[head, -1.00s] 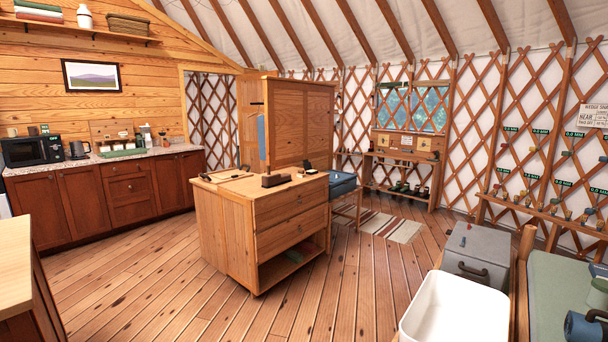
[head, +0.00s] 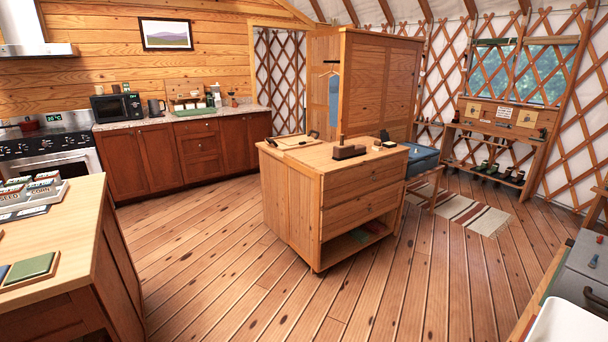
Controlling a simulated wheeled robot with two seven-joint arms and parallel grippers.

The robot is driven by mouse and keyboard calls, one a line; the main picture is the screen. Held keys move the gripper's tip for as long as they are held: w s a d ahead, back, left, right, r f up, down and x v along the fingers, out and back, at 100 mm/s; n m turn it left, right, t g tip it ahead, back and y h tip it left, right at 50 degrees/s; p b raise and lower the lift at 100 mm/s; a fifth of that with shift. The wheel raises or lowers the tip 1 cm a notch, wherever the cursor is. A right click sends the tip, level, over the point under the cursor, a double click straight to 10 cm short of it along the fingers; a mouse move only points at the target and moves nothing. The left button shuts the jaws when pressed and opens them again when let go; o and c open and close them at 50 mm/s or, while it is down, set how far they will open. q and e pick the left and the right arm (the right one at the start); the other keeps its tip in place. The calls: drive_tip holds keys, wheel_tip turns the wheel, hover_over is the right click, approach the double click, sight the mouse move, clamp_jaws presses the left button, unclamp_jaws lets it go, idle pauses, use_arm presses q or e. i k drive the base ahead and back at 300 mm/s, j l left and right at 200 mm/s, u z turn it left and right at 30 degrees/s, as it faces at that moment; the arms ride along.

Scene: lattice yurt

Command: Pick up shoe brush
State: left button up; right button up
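I cannot pick out a shoe brush for certain. On the wooden drawer island (head: 365,205) stands a dark brown block (head: 348,152) with an upright piece at its left end. Small dark and pale items (head: 385,142) lie to its right, too small to tell apart. A board with dark handles (head: 296,142) lies at the island's left. A far wooden bench (head: 500,150) has several dark items, perhaps footwear, on its low shelf. Neither of my grippers is in view.
A counter with trays (head: 75,225) stands near at left. A stove (head: 45,150) and kitchen cabinets (head: 158,158) line the back wall. A wardrobe (head: 375,80) stands behind the island. A white tub (head: 570,322) is at lower right. The plank floor (head: 220,270) around the island is open.

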sight(377, 146)
drive_tip(key=i+z, duration=0.15)
drive_tip(key=i, duration=0.45)
drive_tip(key=i+j+z, duration=0.1)
drive_tip(key=i, duration=0.5)
drive_tip(key=i+j+z, duration=0.15)
drive_tip(key=i, duration=0.4)
drive_tip(key=i+l+z, duration=0.15)
drive_tip(key=i+z, duration=0.25)
drive_tip(key=i+l+z, duration=0.1)
drive_tip(key=i+z, duration=0.3)
drive_tip(key=i+j+z, duration=0.1)
drive_tip(key=i+z, duration=0.25)
drive_tip(key=i+j+z, duration=0.15)
drive_tip(key=i+z, duration=0.25)
drive_tip(key=i+u, duration=0.1)
drive_tip(key=i, duration=0.35)
drive_tip(key=i+l+u, duration=0.1)
drive_tip(key=i, duration=0.35)
drive_tip(key=i+l+u, duration=0.15)
drive_tip(key=i, duration=0.25)
